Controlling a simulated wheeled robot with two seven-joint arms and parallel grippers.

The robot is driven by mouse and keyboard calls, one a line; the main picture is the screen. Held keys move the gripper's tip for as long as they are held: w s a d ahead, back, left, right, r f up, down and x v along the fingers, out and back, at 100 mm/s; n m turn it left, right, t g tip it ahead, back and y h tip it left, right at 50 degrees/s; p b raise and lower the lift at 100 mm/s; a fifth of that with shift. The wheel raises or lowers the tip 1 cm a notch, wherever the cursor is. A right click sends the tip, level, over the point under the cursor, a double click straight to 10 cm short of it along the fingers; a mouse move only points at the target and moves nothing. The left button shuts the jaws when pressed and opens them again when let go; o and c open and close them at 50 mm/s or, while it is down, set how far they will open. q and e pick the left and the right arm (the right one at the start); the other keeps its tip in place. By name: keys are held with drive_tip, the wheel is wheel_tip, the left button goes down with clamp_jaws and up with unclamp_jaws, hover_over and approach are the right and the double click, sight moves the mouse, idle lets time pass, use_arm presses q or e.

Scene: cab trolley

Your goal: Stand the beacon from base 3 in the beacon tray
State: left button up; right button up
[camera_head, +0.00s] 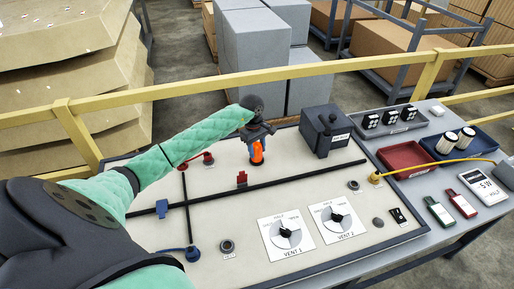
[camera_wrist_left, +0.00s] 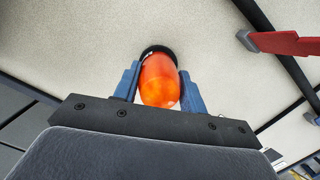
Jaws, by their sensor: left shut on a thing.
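The orange beacon (camera_head: 257,154) is at the upper middle of the board, below my left gripper (camera_head: 258,140). In the left wrist view the orange beacon (camera_wrist_left: 158,82) sits between the two blue fingers of my left gripper (camera_wrist_left: 158,88), which are shut on it. A black ring shows at its far end; I cannot tell whether the beacon still touches a base. No base number is readable. A red tray (camera_head: 388,153) and a blue tray (camera_head: 432,146) stand on the right; I cannot read which is the beacon tray. My right gripper is out of view.
A dark grey box (camera_head: 326,131) stands right of the beacon. A red valve handle (camera_head: 242,179) and black pipes (camera_head: 300,174) lie on the board. Two vent dials (camera_head: 287,236) are in front. A grey tray (camera_head: 392,130) holds black blocks. A yellow rail (camera_head: 330,68) runs behind.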

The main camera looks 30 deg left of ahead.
use_arm(q)
drive_tip(key=shift+f, duration=0.1)
idle(0.3)
drive_tip(key=o, duration=1.1)
drive_tip(key=shift+c, duration=0.2)
